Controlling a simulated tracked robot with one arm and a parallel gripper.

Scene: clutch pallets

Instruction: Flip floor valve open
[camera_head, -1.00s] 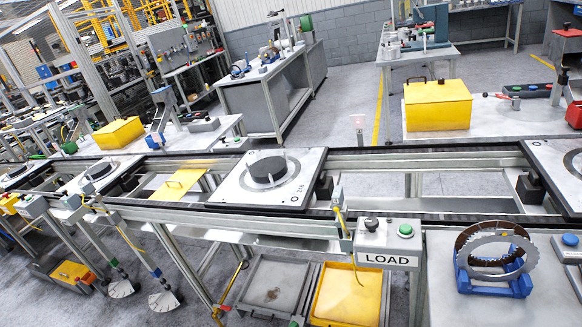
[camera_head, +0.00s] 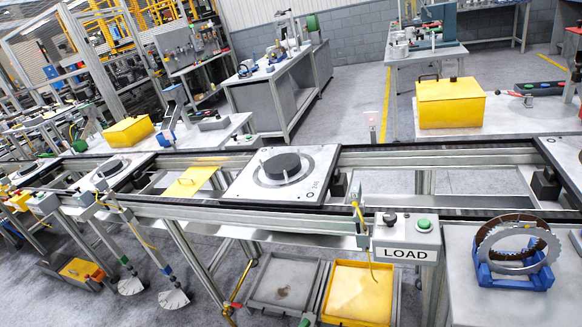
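I cannot tell for certain which thing is the floor valve. Low at the left, two white fan-shaped plates (camera_head: 131,285) (camera_head: 173,300) sit near the floor, at the lower ends of slanting rods with coloured parts. A yellow floor box (camera_head: 80,271) with a small red part lies left of them. A thin yellow bar (camera_head: 243,280) with red at its lower end stands beside the floor trays. My gripper is not in view, and nothing is seen touching these things.
A conveyor crosses the view, carrying a pallet (camera_head: 254,190) with a black disc. A LOAD button box (camera_head: 405,243) is at its front edge. A blue stand with toothed rings (camera_head: 515,275) is at right. A grey tray (camera_head: 262,300) and a yellow tray (camera_head: 358,293) lie below the conveyor.

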